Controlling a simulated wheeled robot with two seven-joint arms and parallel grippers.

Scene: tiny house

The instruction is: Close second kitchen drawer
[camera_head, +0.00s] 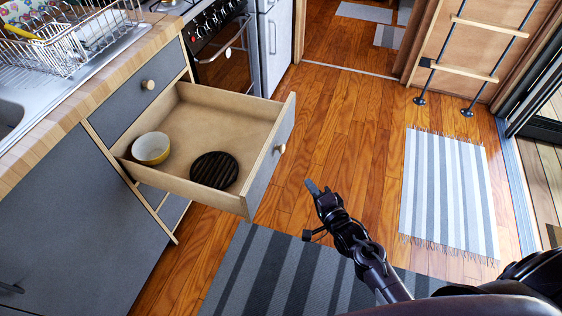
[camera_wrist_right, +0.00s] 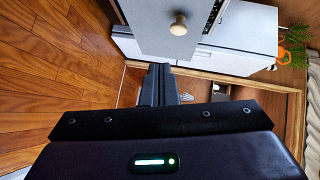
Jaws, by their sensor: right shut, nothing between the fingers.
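The second kitchen drawer (camera_head: 262,180) is pulled far out from the counter in the head view. A yellow-and-white bowl (camera_head: 151,148) and a dark round slatted trivet (camera_head: 214,170) lie inside it. Its grey front has a pale round knob (camera_head: 281,148); a grey front with a knob (camera_wrist_right: 179,25) also shows at the top of the right wrist view. My right gripper (camera_head: 312,186) is shut and empty, in front of the drawer and apart from it, to the right of the front. It also shows in the right wrist view (camera_wrist_right: 158,70). My left gripper is out of view.
A closed drawer (camera_head: 135,97) sits above the open one, under the counter with sink and dish rack (camera_head: 75,45). An oven (camera_head: 222,55) stands beyond. Striped rugs (camera_head: 448,190) lie on the wooden floor, which is clear beside the drawer. A ladder (camera_head: 470,65) stands at the back right.

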